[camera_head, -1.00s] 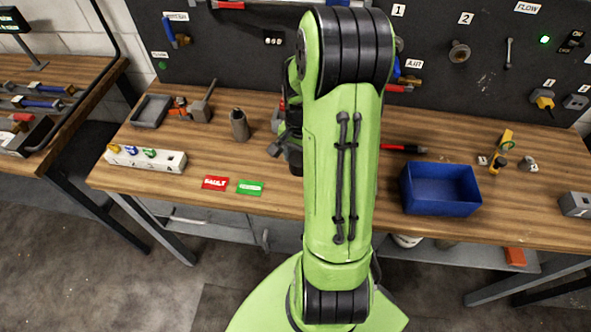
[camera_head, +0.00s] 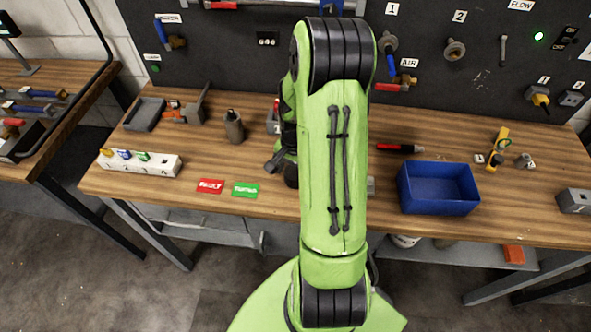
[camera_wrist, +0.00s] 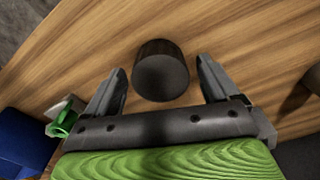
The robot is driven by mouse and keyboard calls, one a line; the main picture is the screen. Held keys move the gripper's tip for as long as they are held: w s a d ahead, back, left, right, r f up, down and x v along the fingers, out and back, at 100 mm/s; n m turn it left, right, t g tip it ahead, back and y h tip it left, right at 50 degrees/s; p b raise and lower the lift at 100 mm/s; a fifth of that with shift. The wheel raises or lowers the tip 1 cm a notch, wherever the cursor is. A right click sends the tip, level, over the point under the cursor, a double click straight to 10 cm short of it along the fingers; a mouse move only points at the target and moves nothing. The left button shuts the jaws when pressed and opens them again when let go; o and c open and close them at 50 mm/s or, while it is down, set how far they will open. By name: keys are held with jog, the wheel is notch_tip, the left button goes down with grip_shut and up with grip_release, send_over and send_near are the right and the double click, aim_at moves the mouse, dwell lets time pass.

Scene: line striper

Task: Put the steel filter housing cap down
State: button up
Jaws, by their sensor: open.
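A dark grey, round cylinder, which looks like the steel filter housing cap (camera_wrist: 162,72), stands on the wooden bench in the wrist view. My gripper (camera_wrist: 158,88) is open, with one finger on either side of the cap. Gaps of bench show between the cap and both fingers, so it appears not to be gripped. In the head view my green arm hides the cap and most of my gripper; only a dark part of the wrist shows left of the arm.
A blue bin (camera_head: 440,188) stands right of my arm. A grey bottle-shaped part (camera_head: 234,127), a white numbered block (camera_head: 140,163), a red card (camera_head: 210,186) and a green card (camera_head: 245,189) lie to the left. A tool board (camera_head: 480,85) rises behind. Bench between bottle and cards is clear.

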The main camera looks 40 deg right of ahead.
aim_at(295, 172)
notch_tip(295, 172, up, 12)
jog(key=p, duration=0.2)
jog(key=s+a+r+n+t+h, duration=0.1)
jog(key=s+a+r+n+t, duration=0.1)
jog(key=a+r+n, duration=0.7)
jog(key=s+a+r+n+t+y, duration=0.1)
jog(key=s+a+r+n+t, duration=0.2)
jog(key=s+a, duration=0.6)
jog(key=shift+a+r+n+t, duration=0.3)
jog(key=shift+a+r+n, duration=0.5)
jog(key=shift+a+n, duration=0.3)
jog(key=shift+s+d, duration=0.1)
jog(key=shift+d, duration=0.05)
